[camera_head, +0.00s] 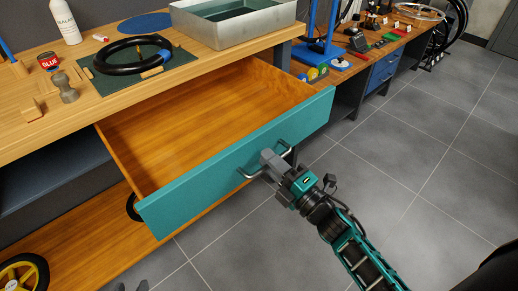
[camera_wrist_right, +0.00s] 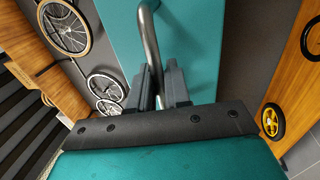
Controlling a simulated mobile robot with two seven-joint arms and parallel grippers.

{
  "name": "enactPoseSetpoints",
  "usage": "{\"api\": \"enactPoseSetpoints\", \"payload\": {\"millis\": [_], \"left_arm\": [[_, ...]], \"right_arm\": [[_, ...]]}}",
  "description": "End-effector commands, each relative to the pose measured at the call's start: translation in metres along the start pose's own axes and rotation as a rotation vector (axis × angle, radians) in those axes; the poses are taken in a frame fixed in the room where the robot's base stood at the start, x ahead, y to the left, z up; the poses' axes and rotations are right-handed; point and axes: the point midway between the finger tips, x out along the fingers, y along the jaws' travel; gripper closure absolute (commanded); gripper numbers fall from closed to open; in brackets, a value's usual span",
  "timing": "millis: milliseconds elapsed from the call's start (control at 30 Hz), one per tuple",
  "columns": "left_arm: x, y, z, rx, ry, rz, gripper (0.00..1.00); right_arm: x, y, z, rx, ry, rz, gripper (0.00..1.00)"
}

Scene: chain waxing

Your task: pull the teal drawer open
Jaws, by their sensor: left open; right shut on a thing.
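The teal drawer (camera_head: 235,160) stands pulled well out from under the wooden bench top, and its wooden inside is empty where I can see it. Its curved metal handle (camera_head: 248,174) is on the teal front. My right gripper (camera_head: 272,160) is shut on this handle. In the right wrist view the handle bar (camera_wrist_right: 151,50) passes between the two dark fingers of my right gripper (camera_wrist_right: 158,88), with the teal front behind. Only the tips of my left gripper (camera_head: 132,286) show at the bottom left edge, open and apart from the drawer.
On the bench top (camera_head: 215,62) are a metal tray (camera_head: 235,30), a black ring on a green mat (camera_head: 110,80), a glue pot (camera_head: 48,62) and a white bottle (camera_head: 66,22). A lower wooden shelf (camera_head: 95,235) lies below the drawer. The grey floor (camera_head: 430,160) at right is clear.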

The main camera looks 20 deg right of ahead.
Motion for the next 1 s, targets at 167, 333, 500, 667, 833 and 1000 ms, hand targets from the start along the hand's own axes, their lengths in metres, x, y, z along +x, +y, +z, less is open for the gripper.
{"api": "enactPoseSetpoints", "payload": {"millis": [167, 333, 500, 667, 833, 1000], "left_arm": [[-0.001, -0.002, 0.0, 0.005, -0.005, -0.004, 0.57], [-0.002, -0.002, 0.0, 0.005, -0.003, -0.004, 0.57], [-0.001, -0.002, 0.0, 0.006, -0.003, -0.003, 0.57], [-0.002, -0.001, 0.0, 0.005, -0.003, -0.002, 0.57], [-0.002, 0.0, 0.0, 0.005, -0.003, 0.0, 0.57], [-0.002, 0.0, 0.0, 0.005, -0.003, 0.0, 0.57]], "right_arm": [[-0.017, 0.004, 0.001, -0.001, -0.002, -0.001, 1.0], [-0.021, 0.004, 0.001, -0.001, -0.001, 0.001, 1.0], [-0.021, 0.004, 0.001, -0.001, -0.001, 0.001, 1.0], [-0.021, 0.004, 0.001, -0.001, -0.001, 0.001, 0.79], [-0.021, 0.004, 0.001, -0.001, -0.001, 0.001, 0.67], [-0.021, 0.004, 0.0, -0.001, 0.0, 0.001, 0.67]]}}
